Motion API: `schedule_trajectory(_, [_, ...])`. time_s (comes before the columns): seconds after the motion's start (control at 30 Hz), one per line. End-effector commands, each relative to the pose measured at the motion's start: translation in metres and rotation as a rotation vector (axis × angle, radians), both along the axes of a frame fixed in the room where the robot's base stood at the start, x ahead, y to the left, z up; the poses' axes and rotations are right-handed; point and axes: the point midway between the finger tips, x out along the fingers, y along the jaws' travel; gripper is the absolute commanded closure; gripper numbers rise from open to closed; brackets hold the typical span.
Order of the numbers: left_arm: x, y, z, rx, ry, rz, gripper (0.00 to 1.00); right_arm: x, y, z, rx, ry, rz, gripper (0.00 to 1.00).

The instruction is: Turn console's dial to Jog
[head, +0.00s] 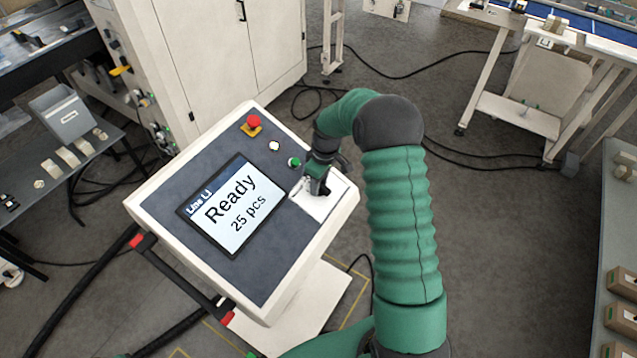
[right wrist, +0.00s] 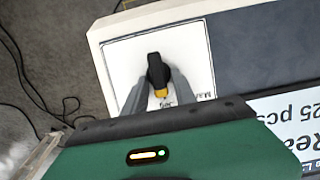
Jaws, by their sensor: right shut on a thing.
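The console (head: 165,215) stands ahead with its sloped panel facing up and a screen (head: 232,208) reading "Ready" and "25 pcs". Its dial is a black knob (right wrist: 156,68) with a yellow mark, on a white plate (right wrist: 120,58) at the panel's right end. My right gripper (head: 318,188) is over that plate and hides the dial in the head view. In the right wrist view the two grey fingers of this gripper (right wrist: 157,88) are closed on the knob's sides. The yellow mark faces the gripper body, near lettering that is partly hidden; "Man" shows beside it. My left gripper is out of view.
A red button (head: 253,121), a white button (head: 274,146) and a green button (head: 294,161) sit along the panel's far edge. A white cabinet (head: 220,50) stands behind the console. Black cables (head: 440,150) cross the floor at the right.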

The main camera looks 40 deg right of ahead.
Motion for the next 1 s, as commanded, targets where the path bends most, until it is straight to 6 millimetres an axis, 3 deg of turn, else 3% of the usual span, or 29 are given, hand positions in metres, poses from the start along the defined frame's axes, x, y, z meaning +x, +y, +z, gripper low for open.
schedule_trajectory(0.1, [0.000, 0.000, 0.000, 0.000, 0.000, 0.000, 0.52, 0.002, -0.002, 0.003, -0.004, -0.005, -0.002, 1.00])
schedule_trajectory(0.13, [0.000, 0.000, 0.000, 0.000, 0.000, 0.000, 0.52, 0.002, -0.002, 0.003, -0.004, -0.005, -0.002, 0.65])
schedule_trajectory(0.17, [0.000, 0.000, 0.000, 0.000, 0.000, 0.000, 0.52, 0.002, -0.002, 0.003, -0.004, -0.005, -0.002, 0.62])
schedule_trajectory(0.43, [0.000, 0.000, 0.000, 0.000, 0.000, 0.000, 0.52, 0.001, -0.001, 0.003, -0.001, -0.002, -0.001, 0.62])
schedule_trajectory(0.57, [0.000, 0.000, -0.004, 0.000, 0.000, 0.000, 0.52, 0.000, -0.002, 0.018, -0.002, -0.005, -0.002, 0.62])
schedule_trajectory(1.0, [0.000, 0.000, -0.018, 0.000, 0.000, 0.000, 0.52, -0.013, -0.007, 0.138, -0.005, -0.008, -0.003, 0.62])
